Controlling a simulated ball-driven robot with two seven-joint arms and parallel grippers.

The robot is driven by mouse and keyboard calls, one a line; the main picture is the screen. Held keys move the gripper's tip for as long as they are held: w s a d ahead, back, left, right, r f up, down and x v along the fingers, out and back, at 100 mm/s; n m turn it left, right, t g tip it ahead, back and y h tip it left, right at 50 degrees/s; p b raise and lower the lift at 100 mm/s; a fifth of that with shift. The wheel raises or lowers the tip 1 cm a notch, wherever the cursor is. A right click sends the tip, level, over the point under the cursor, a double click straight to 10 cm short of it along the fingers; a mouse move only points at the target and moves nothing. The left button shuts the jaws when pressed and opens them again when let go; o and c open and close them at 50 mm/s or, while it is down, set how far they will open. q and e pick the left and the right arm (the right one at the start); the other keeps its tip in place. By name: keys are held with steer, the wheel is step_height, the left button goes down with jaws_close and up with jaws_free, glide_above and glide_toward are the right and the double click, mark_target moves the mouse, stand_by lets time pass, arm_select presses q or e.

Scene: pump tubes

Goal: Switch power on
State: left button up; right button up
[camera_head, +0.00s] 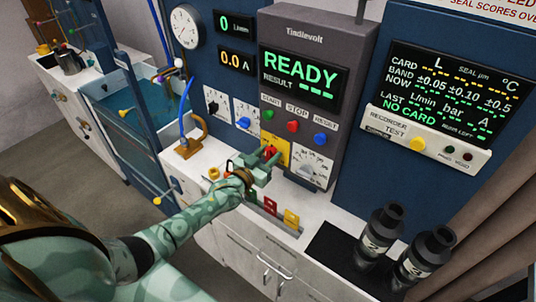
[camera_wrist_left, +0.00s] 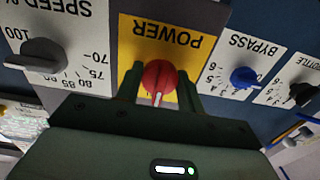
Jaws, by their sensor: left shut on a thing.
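The red POWER knob (camera_head: 270,152) is on a yellow plate on the front of the grey Tindlevolt console. In the left wrist view, the red knob (camera_wrist_left: 160,76) shows upside down, with its white mark pointing away from the POWER lettering. My left gripper (camera_head: 264,163) is at the plate, shut on the knob; its green fingers (camera_wrist_left: 158,90) are on both sides of it. The console display (camera_head: 300,72) is lit and reads READY, with dashes after RESULT. My right gripper is not in view.
A SPEED dial (camera_head: 313,166) is right of the yellow plate, and a blue BYPASS knob (camera_head: 243,122) is left of it. Green, red and blue buttons sit above. Two black bottles (camera_head: 378,232) stand on the counter at right. A blue hose (camera_head: 185,108) rises at left.

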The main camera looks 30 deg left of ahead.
arm_select(q)
steer(key=shift+f, duration=0.1)
steer(key=o, duration=1)
steer(key=s+a+p, duration=0.1)
steer(key=s, duration=1.5)
steer(key=shift+s+a, duration=0.15)
steer(key=shift+s, duration=0.05)
